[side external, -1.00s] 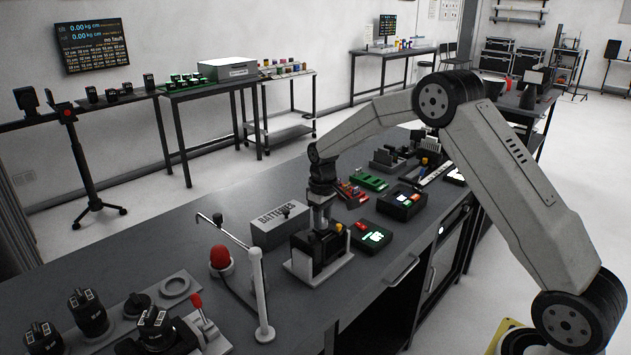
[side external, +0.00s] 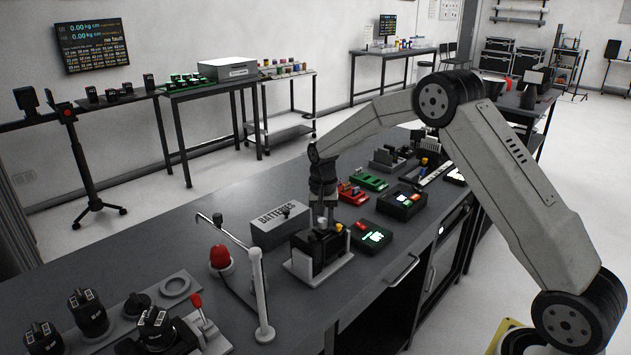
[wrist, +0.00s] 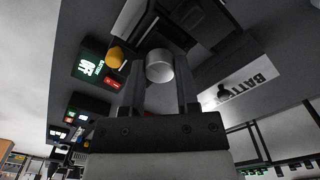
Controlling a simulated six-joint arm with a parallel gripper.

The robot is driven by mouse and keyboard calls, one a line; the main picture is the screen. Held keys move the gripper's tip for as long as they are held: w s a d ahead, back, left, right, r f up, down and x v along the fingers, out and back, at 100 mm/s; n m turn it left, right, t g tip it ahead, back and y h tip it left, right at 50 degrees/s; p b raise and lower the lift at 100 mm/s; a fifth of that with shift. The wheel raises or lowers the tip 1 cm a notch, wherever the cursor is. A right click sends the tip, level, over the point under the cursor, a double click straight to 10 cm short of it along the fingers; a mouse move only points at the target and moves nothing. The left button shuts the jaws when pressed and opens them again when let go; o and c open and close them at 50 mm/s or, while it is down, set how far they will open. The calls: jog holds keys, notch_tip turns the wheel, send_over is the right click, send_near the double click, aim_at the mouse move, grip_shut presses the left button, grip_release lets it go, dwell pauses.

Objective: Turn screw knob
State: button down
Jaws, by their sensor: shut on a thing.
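The screw knob (wrist: 159,66) shows in the wrist view as a short silver-grey cylinder with a round pale face. My gripper (wrist: 159,76) has one finger on each side of it and is shut on it. In the side view my gripper (side external: 323,220) points straight down at the top of the black device (side external: 318,250), which sits on a pale base plate (side external: 300,270). The knob cannot be made out in the side view, where it is hidden by or merges with the fingers. The lower part of the knob is hidden in the wrist view.
A yellow-orange button (wrist: 115,56) sits close beside the fingers. A box with a green display (side external: 371,237) stands right of the device. A grey BATTERIES box (side external: 280,226) stands close behind left. A pole (side external: 260,295) and red dome lamp (side external: 220,257) stand left.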

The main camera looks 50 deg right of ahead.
aim_at(323, 221)
jog(key=shift+m, duration=0.4)
jog(key=c, duration=0.6)
grip_release()
jog(key=shift+r, duration=0.15)
jog(key=shift+r, duration=3.8)
jog(key=shift+s+a, duration=0.1)
jog(key=s+a+f+n+t, duration=0.1)
jog(key=s+a+n, duration=0.2)
jog(key=s, duration=0.5)
jog(key=s+a+f+n, duration=0.2)
jog(key=s+a+n, duration=0.1)
jog(key=s, duration=0.5)
jog(key=s+a+f+n+t, duration=0.1)
jog(key=s+a+f+n, duration=0.1)
jog(key=s, duration=0.6)
jog(key=shift+s+a+n+t, duration=0.1)
jog(key=shift+a+n+t, duration=0.2)
jog(key=shift+a+n, duration=0.75)
